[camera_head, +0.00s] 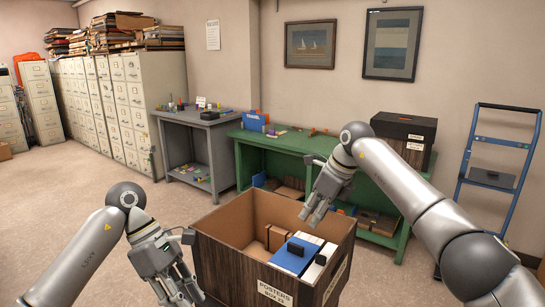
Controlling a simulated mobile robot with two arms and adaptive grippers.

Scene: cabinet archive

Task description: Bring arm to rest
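My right arm comes in from the right, and its gripper (312,216) hangs above the back right part of an open box, pointing down. Its fingers are a little apart with nothing seen between them. My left gripper (181,293) is low at the left of the box, pointing down, with its fingers apart and nothing seen between them.
A green workbench (259,155) stands behind the box, with a dark labelled box (405,130) on it. A grey table (208,131) stands left of it. Filing cabinets (130,110) line the left wall, and a blue ladder-like cart (500,150) stands right. Floor at left is clear.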

